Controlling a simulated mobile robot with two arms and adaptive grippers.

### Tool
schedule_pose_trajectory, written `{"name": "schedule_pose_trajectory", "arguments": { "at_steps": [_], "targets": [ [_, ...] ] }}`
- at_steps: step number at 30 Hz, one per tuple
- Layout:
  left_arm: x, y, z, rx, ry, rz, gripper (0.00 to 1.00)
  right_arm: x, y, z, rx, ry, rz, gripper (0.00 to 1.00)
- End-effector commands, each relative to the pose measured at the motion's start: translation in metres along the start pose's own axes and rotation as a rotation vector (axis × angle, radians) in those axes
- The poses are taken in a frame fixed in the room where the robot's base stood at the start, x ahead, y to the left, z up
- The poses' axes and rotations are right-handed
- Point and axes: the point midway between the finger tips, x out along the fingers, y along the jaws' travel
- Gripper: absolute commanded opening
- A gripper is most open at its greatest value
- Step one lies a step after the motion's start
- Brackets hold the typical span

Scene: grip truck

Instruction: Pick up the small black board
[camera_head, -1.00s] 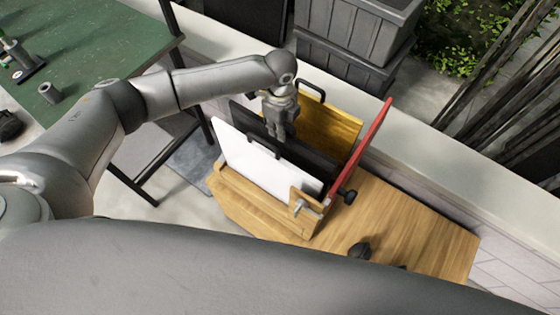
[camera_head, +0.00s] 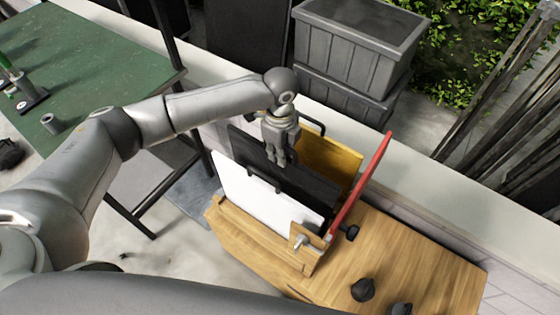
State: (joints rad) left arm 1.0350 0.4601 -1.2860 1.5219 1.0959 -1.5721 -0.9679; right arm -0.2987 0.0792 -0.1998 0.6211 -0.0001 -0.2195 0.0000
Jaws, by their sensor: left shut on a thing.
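The black board (camera_head: 305,183) stands upright in a wooden holder, between a white board (camera_head: 255,195) in front and a yellow board (camera_head: 330,155) behind. My left gripper (camera_head: 278,162) points down at the top edge of the black board, its fingers close together and shut on it. The exact contact is partly hidden by the fingers. The black board's lower part is hidden behind the white board. My right gripper is not in view.
A red board (camera_head: 362,180) leans at the holder's right end. The wooden table (camera_head: 430,262) has dark knobs (camera_head: 362,289) at its front. Grey crates (camera_head: 350,50) stand behind, past a pale ledge. A green table (camera_head: 90,50) is at the left.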

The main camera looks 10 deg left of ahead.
Motion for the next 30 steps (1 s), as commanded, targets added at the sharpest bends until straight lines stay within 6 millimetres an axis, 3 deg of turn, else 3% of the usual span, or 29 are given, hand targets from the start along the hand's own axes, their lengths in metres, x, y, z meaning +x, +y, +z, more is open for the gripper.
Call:
{"name": "schedule_pose_trajectory", "arguments": {
  "at_steps": [9, 18, 24, 30],
  "targets": [
    [-0.063, -0.001, 0.001, 0.000, -0.002, -0.006, 0.00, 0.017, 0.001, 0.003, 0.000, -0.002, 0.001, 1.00],
    [-0.113, -0.001, 0.000, 0.000, -0.001, -0.005, 0.00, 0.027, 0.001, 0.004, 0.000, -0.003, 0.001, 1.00],
    [-0.133, -0.001, 0.000, 0.001, 0.000, -0.003, 0.00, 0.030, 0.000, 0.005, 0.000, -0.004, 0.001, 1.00],
    [-0.138, 0.000, 0.000, 0.000, -0.001, -0.001, 0.00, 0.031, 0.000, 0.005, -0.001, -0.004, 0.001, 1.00]
  ]
}}
